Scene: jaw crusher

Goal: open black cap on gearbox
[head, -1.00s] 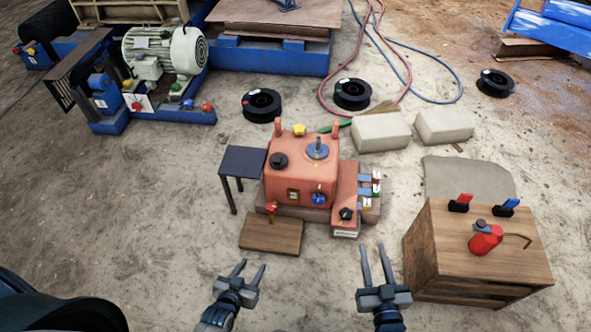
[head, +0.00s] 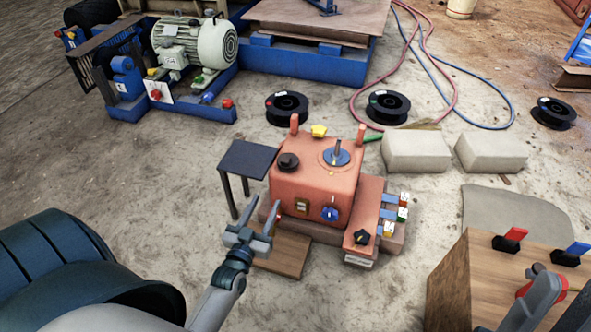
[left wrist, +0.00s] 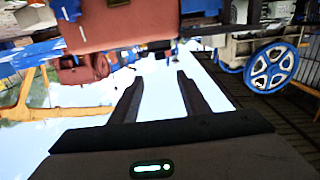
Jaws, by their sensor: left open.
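The gearbox (head: 315,190) is a salmon-red box near the middle of the head view. Its round black cap (head: 288,162) sits on the left part of the top face. My left gripper (head: 261,205) is open and empty, in front of the gearbox's left front corner in the picture, apart from the cap. Its two fingers also show in the left wrist view (left wrist: 157,76), with nothing between them. A red-brown box (left wrist: 108,24) shows beyond them, and the cap cannot be made out there. A grey shape at the head view's lower right edge looks like part of my right gripper; its jaws are unclear.
A small dark table (head: 249,158) stands left of the gearbox, and a wooden board (head: 283,255) lies in front. A yellow knob (head: 319,131) and upright red lugs stand on the gearbox top. A wooden crate (head: 452,285) with a red can stands at right.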

